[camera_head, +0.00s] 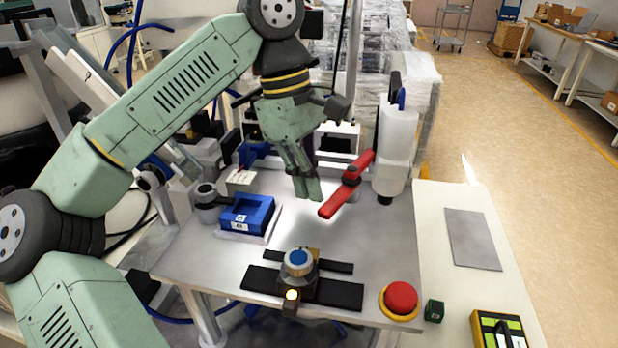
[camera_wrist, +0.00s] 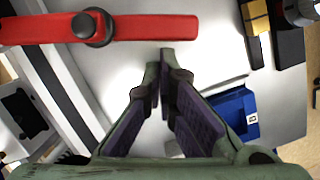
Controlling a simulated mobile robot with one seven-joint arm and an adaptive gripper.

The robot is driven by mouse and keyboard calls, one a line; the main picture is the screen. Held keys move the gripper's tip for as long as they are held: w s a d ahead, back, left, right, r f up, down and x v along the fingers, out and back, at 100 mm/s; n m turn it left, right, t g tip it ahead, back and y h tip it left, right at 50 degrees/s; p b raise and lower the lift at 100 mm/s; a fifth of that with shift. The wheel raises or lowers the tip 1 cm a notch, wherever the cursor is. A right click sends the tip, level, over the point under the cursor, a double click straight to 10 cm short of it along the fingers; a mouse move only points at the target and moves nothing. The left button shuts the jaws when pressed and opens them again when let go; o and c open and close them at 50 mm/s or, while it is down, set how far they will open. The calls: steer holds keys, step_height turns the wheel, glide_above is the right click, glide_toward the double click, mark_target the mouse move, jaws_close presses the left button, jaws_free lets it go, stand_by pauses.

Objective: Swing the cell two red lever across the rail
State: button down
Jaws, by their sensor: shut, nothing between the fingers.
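The red lever (camera_head: 338,198) stands on the grey table, its bar slanting from lower left to upper right, with a dark round pivot (camera_head: 351,173) near its middle. In the wrist view the red lever (camera_wrist: 160,27) lies across the top left, with its pivot knob (camera_wrist: 93,27) left of the lever's free end. My gripper (camera_head: 308,198) is shut and empty, just left of the lever's near end and apart from it. In the wrist view the fingertips (camera_wrist: 160,60) point toward the lever's bar, close below it. I cannot tell the exact height gap.
A blue block (camera_head: 246,214) sits left of the gripper. A blue-topped knob (camera_head: 298,262) on black bars stands in front. A red button (camera_head: 400,298) is at the front right. A white bottle-like unit (camera_head: 396,150) stands right of the lever. The table between lever and knob is clear.

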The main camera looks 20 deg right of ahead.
steer(key=shift+s+f+n+b, duration=0.15)
steer(key=shift+s+n+b, duration=0.15)
steer(key=shift+n+b, duration=0.5)
steer(key=shift+s+n+t+h+b, duration=0.35)
steer(key=shift+s+n+t, duration=0.1)
steer(key=shift+n, duration=0.75)
steer(key=shift+s+n, duration=0.25)
steer(key=shift+n, duration=0.05)
steer(key=shift+s+d, duration=0.1)
steer(key=shift+s, duration=0.35)
steer(key=shift+w+r, duration=0.15)
steer(key=shift+r, duration=0.05)
steer(key=shift+w+d, duration=0.1)
steer(key=shift+w, duration=0.6)
